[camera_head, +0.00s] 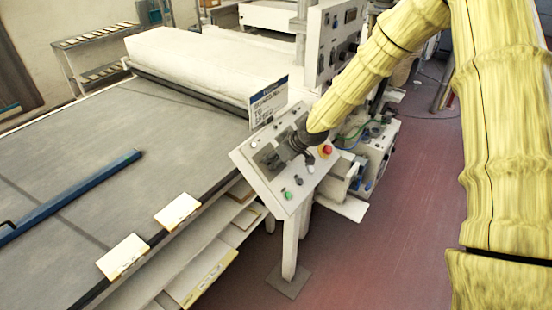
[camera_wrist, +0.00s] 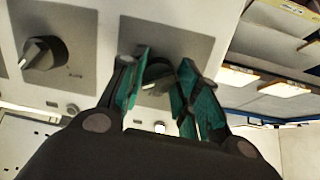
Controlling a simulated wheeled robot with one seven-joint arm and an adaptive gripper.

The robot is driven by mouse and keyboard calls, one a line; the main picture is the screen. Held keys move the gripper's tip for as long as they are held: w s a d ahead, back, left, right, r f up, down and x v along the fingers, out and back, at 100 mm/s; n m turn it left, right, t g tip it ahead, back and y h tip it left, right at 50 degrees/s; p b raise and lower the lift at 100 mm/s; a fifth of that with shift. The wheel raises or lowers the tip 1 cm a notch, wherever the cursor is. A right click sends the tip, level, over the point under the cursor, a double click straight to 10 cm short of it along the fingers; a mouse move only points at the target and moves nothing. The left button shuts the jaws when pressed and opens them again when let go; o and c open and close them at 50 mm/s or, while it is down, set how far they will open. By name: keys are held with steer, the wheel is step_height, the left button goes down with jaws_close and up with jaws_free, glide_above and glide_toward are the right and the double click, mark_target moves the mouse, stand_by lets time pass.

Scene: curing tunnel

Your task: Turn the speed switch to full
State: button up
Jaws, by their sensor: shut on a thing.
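My gripper (camera_wrist: 160,95) is shut on a dark rotary switch (camera_wrist: 156,72) on a grey plate, with a teal-padded finger on each side of it. The labels are too small to read, so I cannot tell its setting or whether it is the speed switch. A second black knob (camera_wrist: 44,53) with a light pointer sits on its own plate to the left in the wrist view. In the head view my gripper (camera_head: 279,152) reaches down to the sloped control panel (camera_head: 290,198) and hides most of the switch.
The panel also bears a red button (camera_head: 326,150) and a green button (camera_head: 287,195). A blue-headed sign (camera_head: 268,101) stands behind it. The wide conveyor bed (camera_head: 90,140) lies to the left. Red floor (camera_head: 390,230) is open at the right.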

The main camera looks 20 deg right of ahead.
steer(key=shift+w+r, duration=0.2)
steer(key=o, duration=1)
steer(key=shift+s+f, duration=0.1)
steer(key=shift+v, duration=6)
